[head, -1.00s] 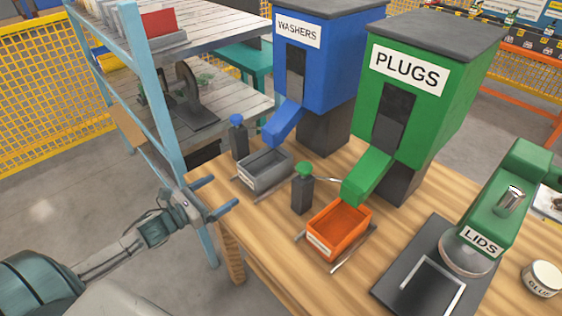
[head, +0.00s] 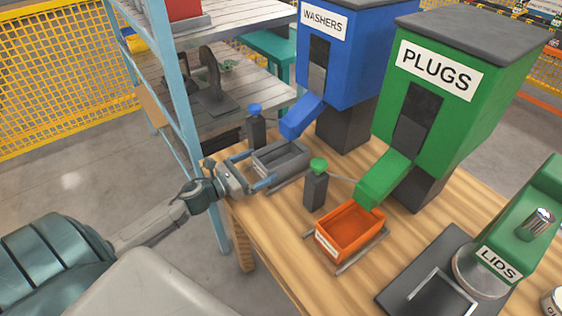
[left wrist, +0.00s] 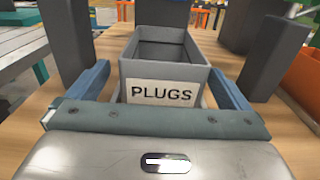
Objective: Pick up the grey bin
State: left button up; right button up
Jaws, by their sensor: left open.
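The grey bin (head: 284,160) is an open, empty-looking box under the blue washers chute at the back left of the wooden table. In the left wrist view the grey bin (left wrist: 165,52) shows its near end, with a white label reading PLUGS. My left gripper (head: 257,168) is open at the bin's near end. In the wrist view its two blue fingers stand one on each side of the bin's near end; I cannot tell whether they touch it. My right gripper is out of view.
An orange bin (head: 350,232) sits on rails under the green plugs chute (head: 384,180). A green-topped post (head: 316,187) stands between the bins, and a blue-topped post (head: 256,128) stands behind the grey bin. A shelf with a light blue upright (head: 170,80) is close on the left.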

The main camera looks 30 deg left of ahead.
aim_at(274, 159)
pick_arm(q)
jog(key=shift+w+d, duration=0.1)
jog(key=shift+w, duration=0.1)
jog(key=shift+w+d, duration=0.1)
jog(key=shift+w, duration=0.1)
jog(key=shift+w+d+r+p, duration=0.1)
jog(key=shift+w+p, duration=0.1)
jog(key=shift+p, duration=0.35)
jog(key=p+x, duration=0.3)
jog(key=x, duration=0.1)
jog(key=shift+s+d, duration=0.1)
jog(key=shift+d, duration=0.05)
jog(key=shift+w+d, duration=0.15)
jog(key=shift+w, duration=0.2)
jog(key=c, duration=0.9)
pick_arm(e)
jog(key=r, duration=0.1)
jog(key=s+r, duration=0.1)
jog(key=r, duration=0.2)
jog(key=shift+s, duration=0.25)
